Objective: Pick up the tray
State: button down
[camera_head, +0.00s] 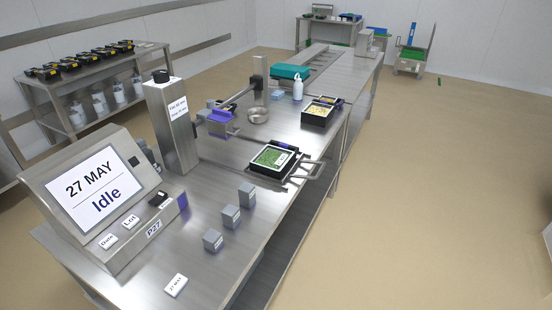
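A black tray with green contents and a white label (254,169) sits in a metal holder with a loop handle (313,172) near the right edge of the steel bench. Another black tray with pale yellow contents (306,118) stands farther back on the bench. I cannot tell which of them the task means. My gripper is not in view.
A sealer console (50,180) reads "27 MAY" and "Idle". Several grey blocks (231,217) stand along the near bench edge. A steel bowl (257,116) and a white bottle (297,90) stand farther back. The floor on the right (420,200) is clear.

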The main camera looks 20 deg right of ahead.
aim_at(274, 160)
jog(key=i+l, duration=0.2)
jog(key=l, duration=0.25)
jog(key=i+l+z, duration=0.1)
jog(key=i+l, duration=0.15)
jog(key=l, duration=0.15)
jog(key=i+l, duration=0.25)
jog(key=l, duration=0.2)
jog(key=i+l, duration=0.4)
jog(key=i+l+z, duration=0.15)
jog(key=i+l, duration=0.25)
jog(key=i, duration=0.15)
